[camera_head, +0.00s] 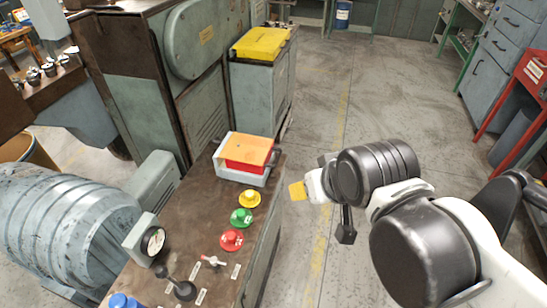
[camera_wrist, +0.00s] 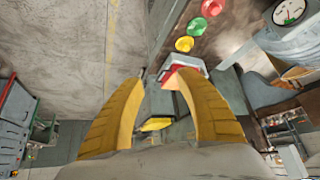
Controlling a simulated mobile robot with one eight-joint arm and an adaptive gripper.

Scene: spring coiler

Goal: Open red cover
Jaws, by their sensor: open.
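The red cover (camera_head: 247,153) is a small red box with an orange top, seated in a pale grey housing (camera_head: 241,178) at the far end of the brown console. It looks lowered onto the housing. My gripper (camera_head: 297,191) is to the right of the cover, beyond the console's edge and apart from it; one yellow fingertip shows in the head view. In the wrist view my gripper (camera_wrist: 158,77) has two yellow fingers spread with nothing held between them. The red cover (camera_wrist: 177,74) shows there partly behind the right finger.
Yellow (camera_head: 249,198), green (camera_head: 241,217) and red (camera_head: 231,239) buttons line the console (camera_head: 200,220) nearer than the cover. A gauge (camera_head: 153,241) and small levers stand closer. A yellow-lidded cabinet (camera_head: 262,80) is behind. Open floor (camera_head: 340,110) lies right.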

